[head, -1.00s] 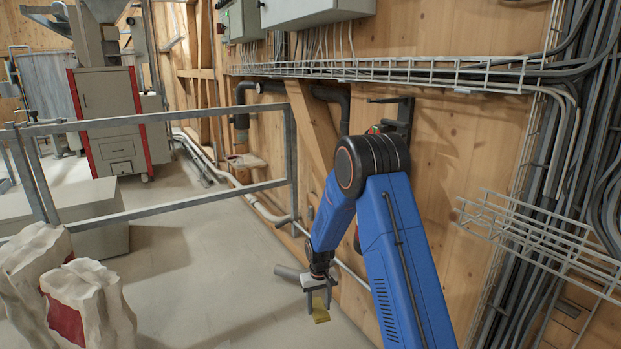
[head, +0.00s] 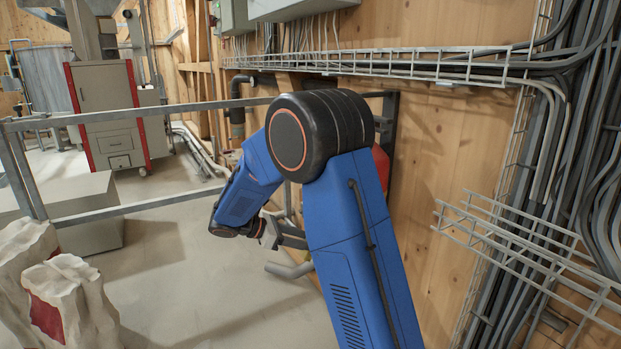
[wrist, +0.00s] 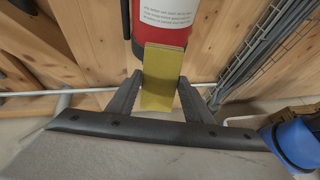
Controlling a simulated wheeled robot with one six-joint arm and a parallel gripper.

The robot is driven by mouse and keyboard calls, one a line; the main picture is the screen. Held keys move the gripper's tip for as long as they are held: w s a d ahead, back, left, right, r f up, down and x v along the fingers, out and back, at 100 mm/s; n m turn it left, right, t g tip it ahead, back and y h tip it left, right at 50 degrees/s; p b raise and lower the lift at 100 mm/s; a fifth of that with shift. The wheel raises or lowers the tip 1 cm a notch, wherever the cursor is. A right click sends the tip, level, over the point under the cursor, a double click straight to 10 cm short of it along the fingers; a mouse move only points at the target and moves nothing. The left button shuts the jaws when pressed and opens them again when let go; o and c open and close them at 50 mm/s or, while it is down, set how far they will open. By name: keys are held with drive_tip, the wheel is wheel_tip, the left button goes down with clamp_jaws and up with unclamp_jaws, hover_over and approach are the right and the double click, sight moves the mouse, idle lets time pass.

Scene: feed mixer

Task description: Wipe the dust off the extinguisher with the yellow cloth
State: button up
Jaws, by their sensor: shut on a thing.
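The extinguisher (wrist: 190,18) is a red cylinder with a white printed label, seen in part at the top of the wrist view against the wooden wall. In the head view a red strip of it (head: 381,168) shows behind my arm. My gripper (wrist: 160,88) is shut on the yellow cloth (wrist: 163,75), which stands out ahead of the fingers and overlaps the extinguisher's lower part. I cannot tell whether they touch. In the head view my gripper (head: 292,238) is partly behind my arm, and the cloth is hidden. I cannot make out dust.
A grey metal railing (head: 130,115) crosses the left side. Wire cable trays (head: 520,250) and thick cables line the wall at right. A grey pipe (head: 290,270) runs low by the wall. White sacks (head: 70,300) stand at front left. Open floor lies between.

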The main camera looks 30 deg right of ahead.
drive_tip(key=s+r+n+t+h, duration=0.1)
drive_tip(key=s+r+t+h, duration=0.15)
drive_tip(key=r, duration=0.85)
drive_tip(key=s+r+n+t+h, duration=0.1)
drive_tip(key=r+n+h, duration=0.15)
drive_tip(key=r, duration=0.95)
drive_tip(key=d, duration=0.6)
drive_tip(key=shift+d+f+m+h, duration=0.25)
drive_tip(key=shift+m+h, duration=0.05)
drive_tip(key=shift+m, duration=0.15)
drive_tip(key=shift+d+g, duration=0.25)
drive_tip(key=shift+d, duration=0.55)
drive_tip(key=shift+f, duration=0.15)
wheel_tip(320, 180, down, 7)
idle(2.8)
